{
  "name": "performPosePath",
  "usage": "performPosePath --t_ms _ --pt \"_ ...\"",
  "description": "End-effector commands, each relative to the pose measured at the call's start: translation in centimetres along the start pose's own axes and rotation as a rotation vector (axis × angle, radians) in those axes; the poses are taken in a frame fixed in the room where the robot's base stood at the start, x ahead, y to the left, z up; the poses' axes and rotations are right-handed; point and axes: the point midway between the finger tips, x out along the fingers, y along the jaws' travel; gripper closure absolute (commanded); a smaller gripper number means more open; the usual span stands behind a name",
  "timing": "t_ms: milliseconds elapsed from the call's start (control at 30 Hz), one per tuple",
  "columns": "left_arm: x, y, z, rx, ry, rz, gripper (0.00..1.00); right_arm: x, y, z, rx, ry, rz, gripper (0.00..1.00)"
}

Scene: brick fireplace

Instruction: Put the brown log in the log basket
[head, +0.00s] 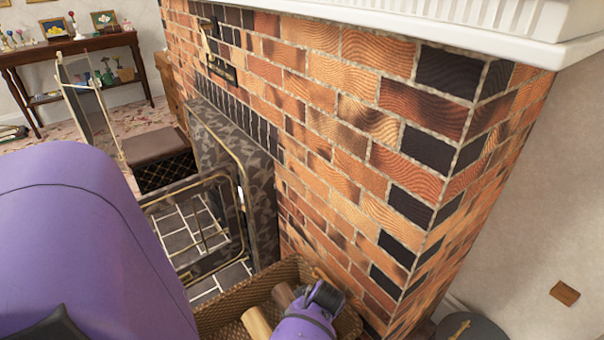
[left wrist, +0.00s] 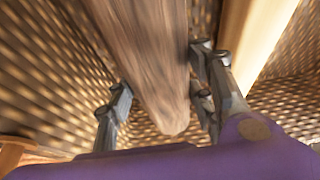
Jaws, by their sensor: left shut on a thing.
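The brown log (left wrist: 150,60) is between the two fingers of my left gripper (left wrist: 162,85) in the left wrist view, with woven wicker around it. In the head view the brown log (head: 283,295) shows partly, beside my left gripper (head: 323,297), within the log basket. The wicker log basket (head: 226,304) stands against the brick wall at the bottom of the head view. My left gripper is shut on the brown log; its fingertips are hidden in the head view. My right gripper is not in view.
A pale log (head: 256,323) lies in the basket next to the brown one. A brass-framed fire screen (head: 205,228) and the fireplace surround (head: 256,195) stand beyond the basket. The brick wall (head: 340,140) rises close behind my gripper.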

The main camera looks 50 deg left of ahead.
Motion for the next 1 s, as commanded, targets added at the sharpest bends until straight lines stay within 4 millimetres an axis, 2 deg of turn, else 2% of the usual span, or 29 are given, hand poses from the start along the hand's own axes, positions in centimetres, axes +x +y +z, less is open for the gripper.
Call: performPosePath --t_ms 167,667,700,833,1000 --pt "-0.2 0.2 -0.1 -0.001 0.002 0.004 0.92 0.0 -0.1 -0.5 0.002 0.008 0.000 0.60" --pt "0.9 0.2 0.3 0.000 0.002 0.003 0.92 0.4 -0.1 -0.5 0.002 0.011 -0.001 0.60" --pt "0.9 0.1 0.4 0.000 0.000 0.002 0.50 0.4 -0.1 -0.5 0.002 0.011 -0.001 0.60" --pt "0.9 0.1 0.4 0.000 0.000 0.002 0.33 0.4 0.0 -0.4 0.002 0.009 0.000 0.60" --pt "0.9 0.1 0.4 0.000 0.000 0.002 0.33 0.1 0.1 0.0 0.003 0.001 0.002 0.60"
